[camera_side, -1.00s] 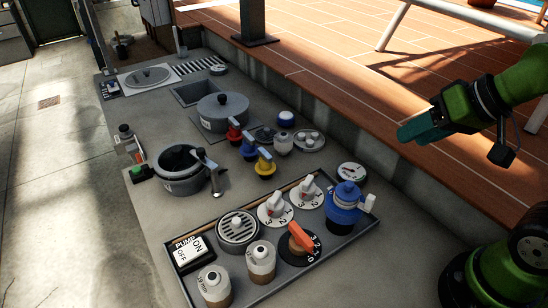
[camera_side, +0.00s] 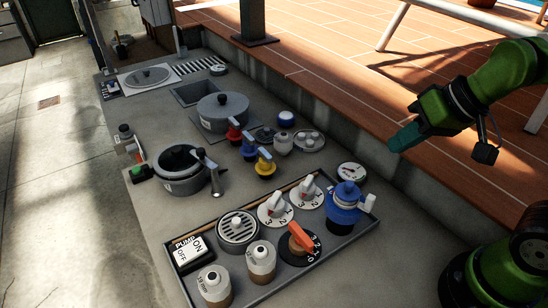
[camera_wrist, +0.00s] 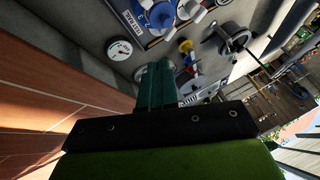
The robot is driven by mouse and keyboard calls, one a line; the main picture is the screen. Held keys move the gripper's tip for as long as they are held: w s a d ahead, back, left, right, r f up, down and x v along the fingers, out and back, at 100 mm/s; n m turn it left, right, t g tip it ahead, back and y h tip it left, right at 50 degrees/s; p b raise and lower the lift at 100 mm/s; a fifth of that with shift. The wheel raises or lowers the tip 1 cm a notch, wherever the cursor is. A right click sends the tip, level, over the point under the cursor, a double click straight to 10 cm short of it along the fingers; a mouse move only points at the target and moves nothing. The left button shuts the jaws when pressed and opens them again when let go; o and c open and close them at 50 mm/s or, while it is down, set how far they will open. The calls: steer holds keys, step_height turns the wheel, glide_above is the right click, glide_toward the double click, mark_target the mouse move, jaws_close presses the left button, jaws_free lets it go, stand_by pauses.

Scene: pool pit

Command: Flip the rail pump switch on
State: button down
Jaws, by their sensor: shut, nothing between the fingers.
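My gripper (camera_side: 400,138) is shut and empty, with teal fingers. It hangs in the air at the right, over the wooden deck side, well apart from the switch and higher than the tray. In the wrist view my shut fingers (camera_wrist: 156,80) point towards the counter, and I cannot make out the pump switch there.
Pots and coloured valves (camera_side: 264,166) stand farther back.

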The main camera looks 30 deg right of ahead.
steer(key=w+a+n+g, duration=0.2)
steer(key=w+a+n, duration=0.2)
steer(key=w+a, duration=0.3)
steer(key=n+g, duration=0.4)
steer(key=n, duration=1.2)
glide_above(199, 245)
steer(key=d, duration=0.2)
steer(key=d+x, duration=0.1)
steer(key=x, duration=0.3)
steer(key=shift+d+n, duration=0.2)
steer(key=shift+n, duration=0.3)
steer(key=x, duration=0.8)
steer(key=d+x, duration=0.1)
steer(key=x, duration=0.4)
steer(key=shift+w+f, duration=0.15)
steer(key=shift+d+f, duration=0.1)
steer(key=shift+f, duration=0.25)
